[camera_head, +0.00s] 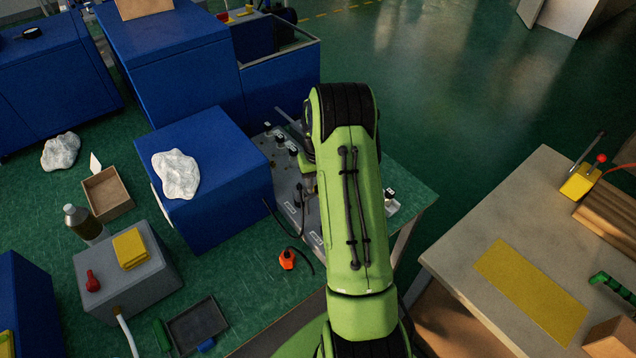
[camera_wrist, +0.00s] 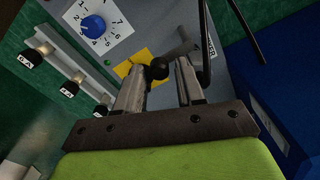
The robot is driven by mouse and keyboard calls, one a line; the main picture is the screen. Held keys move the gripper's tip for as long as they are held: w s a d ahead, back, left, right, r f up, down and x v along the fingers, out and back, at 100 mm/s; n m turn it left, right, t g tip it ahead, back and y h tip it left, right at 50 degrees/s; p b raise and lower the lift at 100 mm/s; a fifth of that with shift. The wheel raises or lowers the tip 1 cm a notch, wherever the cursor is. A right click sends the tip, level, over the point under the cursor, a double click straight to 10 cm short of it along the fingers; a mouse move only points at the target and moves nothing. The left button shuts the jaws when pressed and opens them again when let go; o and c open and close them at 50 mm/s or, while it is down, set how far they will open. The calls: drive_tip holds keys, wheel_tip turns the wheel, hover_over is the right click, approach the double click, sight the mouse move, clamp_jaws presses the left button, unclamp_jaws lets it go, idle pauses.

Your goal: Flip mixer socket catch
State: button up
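In the wrist view my gripper (camera_wrist: 158,74) is open, its two metal fingers apart over a grey panel (camera_wrist: 150,14). A black ball knob (camera_wrist: 158,69) shows between the fingertips; I cannot tell whether either finger touches it. A yellow plate (camera_wrist: 125,67) lies behind the left finger. A label ending in "XER" (camera_wrist: 210,46) is partly hidden by a dark rod, with a grey lever-like part (camera_wrist: 181,50) beside it. I cannot tell for sure which part is the mixer socket catch. In the head view my arm hides the gripper and part of the panel (camera_head: 286,183).
A blue numbered dial (camera_wrist: 93,26) and several black-tipped plugs (camera_wrist: 69,88) sit left of the fingers. A blue box (camera_head: 215,195) with a white cloth (camera_head: 176,173) stands left of the panel. An orange plug (camera_head: 287,259) lies on the green bench top.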

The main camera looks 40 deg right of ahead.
drive_tip(key=shift+o, duration=0.5)
wheel_tip(320, 180, up, 16)
drive_tip(key=p, duration=0.1)
drive_tip(key=shift+f+p, duration=0.15)
drive_tip(key=shift+p, duration=0.2)
